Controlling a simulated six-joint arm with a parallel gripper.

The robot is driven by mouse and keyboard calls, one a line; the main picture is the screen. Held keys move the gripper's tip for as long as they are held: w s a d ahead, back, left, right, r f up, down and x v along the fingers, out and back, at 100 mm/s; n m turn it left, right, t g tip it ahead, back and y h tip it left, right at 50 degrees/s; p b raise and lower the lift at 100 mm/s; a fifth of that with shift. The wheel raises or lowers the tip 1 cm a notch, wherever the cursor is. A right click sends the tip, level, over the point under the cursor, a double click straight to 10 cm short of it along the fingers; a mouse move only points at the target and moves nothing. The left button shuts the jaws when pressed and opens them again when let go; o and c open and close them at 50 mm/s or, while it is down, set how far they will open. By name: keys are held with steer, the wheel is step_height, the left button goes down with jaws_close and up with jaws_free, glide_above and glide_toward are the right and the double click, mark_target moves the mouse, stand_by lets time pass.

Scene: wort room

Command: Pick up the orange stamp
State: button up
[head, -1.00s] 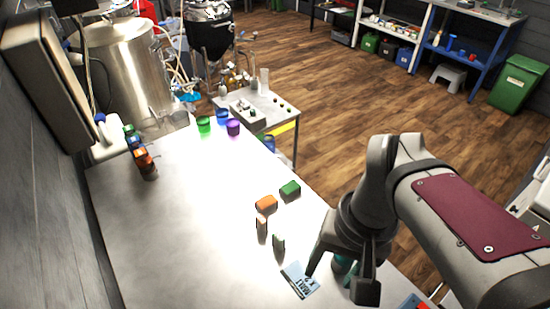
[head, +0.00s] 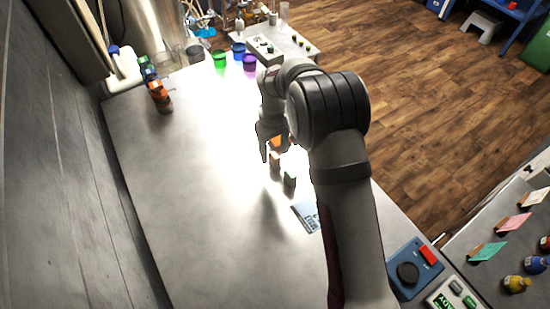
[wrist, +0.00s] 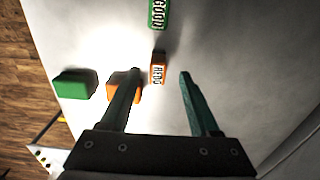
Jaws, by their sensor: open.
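The orange stamp (wrist: 157,68) shows in the wrist view with dark lettering on a pale label, between my open fingertips in the picture. It appears as a small upright shape in the head view (head: 275,171). My gripper (wrist: 160,76) is open and empty, pointing down toward the stamp; how far above it I cannot tell. The green stamp (wrist: 161,14), lettered GOOD, is beyond it. In the head view the green stamp (head: 290,182) stands at the lower right of the orange one. An orange block (wrist: 120,93) lies partly behind my left finger.
A green block (wrist: 75,83) lies left of the orange block. A blue card (head: 306,216) lies on the table (head: 200,230) beside my arm.

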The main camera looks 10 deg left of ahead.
mark_target(275, 155)
step_height(275, 155, down, 4)
steer(key=shift+w+d, duration=0.1)
jaws_close()
